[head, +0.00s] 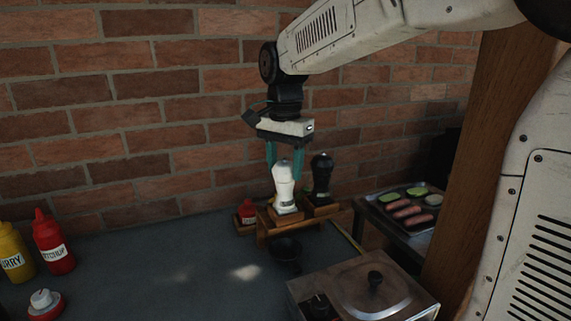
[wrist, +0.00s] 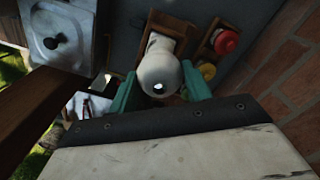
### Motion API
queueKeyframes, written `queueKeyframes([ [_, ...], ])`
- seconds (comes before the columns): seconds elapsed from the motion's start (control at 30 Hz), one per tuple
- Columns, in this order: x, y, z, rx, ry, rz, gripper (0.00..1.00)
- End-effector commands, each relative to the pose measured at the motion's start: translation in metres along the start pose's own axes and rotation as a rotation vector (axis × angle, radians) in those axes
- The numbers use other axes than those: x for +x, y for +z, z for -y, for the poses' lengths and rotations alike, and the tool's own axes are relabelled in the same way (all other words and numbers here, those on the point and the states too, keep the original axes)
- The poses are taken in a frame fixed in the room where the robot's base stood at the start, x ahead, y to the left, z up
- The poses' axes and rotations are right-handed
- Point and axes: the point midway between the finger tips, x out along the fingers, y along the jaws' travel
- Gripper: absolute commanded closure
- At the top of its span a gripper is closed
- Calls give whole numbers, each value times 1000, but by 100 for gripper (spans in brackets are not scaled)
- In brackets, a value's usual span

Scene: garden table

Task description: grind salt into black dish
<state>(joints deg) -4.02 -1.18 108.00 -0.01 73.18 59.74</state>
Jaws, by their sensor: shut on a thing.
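A white grinder (head: 284,186) stands upright at a small wooden rack (head: 262,232) near the brick wall. My gripper (head: 284,160) points down with its green fingers on both sides of the grinder's upper part, and is shut on it. In the wrist view the grinder's round top (wrist: 160,75) shows between the green fingers. Whether its base still touches the rack is hard to tell. A black grinder (head: 321,175) stands just right of it in the rack. The black dish (head: 286,250) sits on the dark table in front of the rack.
A metal box with a lidded top (head: 365,290) stands at front right. A tray of sausages and vegetables (head: 408,208) lies behind the wooden post (head: 480,150). Yellow (head: 13,252) and red (head: 52,243) sauce bottles stand far left. The middle-left table is clear.

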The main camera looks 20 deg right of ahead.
Motion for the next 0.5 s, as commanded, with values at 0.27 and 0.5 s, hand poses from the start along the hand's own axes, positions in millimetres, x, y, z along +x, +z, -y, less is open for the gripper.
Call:
queueKeyframes([
  [0.27,0,0,0,7,0,0,79],
  [0.5,0,0,0,308,0,0,79],
])
